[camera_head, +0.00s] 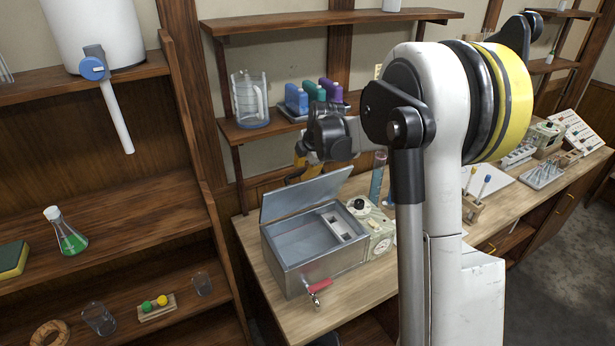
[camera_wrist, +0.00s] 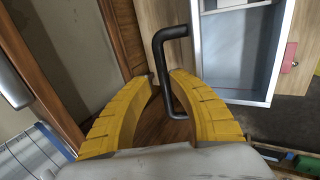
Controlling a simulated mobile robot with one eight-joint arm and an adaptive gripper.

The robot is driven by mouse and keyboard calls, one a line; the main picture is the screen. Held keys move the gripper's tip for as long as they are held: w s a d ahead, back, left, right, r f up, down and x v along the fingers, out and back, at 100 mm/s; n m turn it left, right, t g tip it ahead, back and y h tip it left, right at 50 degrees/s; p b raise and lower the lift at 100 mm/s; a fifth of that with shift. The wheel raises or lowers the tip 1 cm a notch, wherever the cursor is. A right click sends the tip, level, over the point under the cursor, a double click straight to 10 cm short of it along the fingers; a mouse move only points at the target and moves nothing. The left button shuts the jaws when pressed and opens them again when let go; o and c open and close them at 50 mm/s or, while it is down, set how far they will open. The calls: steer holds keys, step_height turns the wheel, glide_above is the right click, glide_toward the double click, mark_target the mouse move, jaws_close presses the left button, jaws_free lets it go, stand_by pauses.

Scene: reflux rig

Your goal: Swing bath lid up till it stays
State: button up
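The bath (camera_head: 318,265) is a grey metal box with a red-handled tap at its front, standing on the bench. Its lid (camera_head: 300,194) is raised and tilted up along the back edge, so the basin lies open. My gripper (camera_head: 302,150) is behind the lid's upper edge, partly hidden by my wrist. In the wrist view its yellow fingers (camera_wrist: 161,76) are apart, with the black lid handle (camera_wrist: 172,32) passing between them. A gap shows beside the handle; firm contact cannot be seen. The open bath (camera_wrist: 236,55) is at the upper right there.
A control unit with a dial (camera_head: 372,225) stands right of the bath, near a blue cylinder (camera_head: 377,180). A shelf (camera_head: 262,130) with a jug (camera_head: 250,98) and bottles is behind my gripper. A wooden shelf unit (camera_head: 195,130) stands close on the left.

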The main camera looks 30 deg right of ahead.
steer(key=w+f, duration=0.1)
steer(key=w, duration=0.9)
steer(key=shift+a+b, duration=0.2)
steer(key=shift+b, duration=0.2)
steer(key=shift+w, duration=0.15)
steer(key=o, duration=0.7)
steer(key=shift+f, duration=0.1)
steer(key=shift+o, duration=0.3)
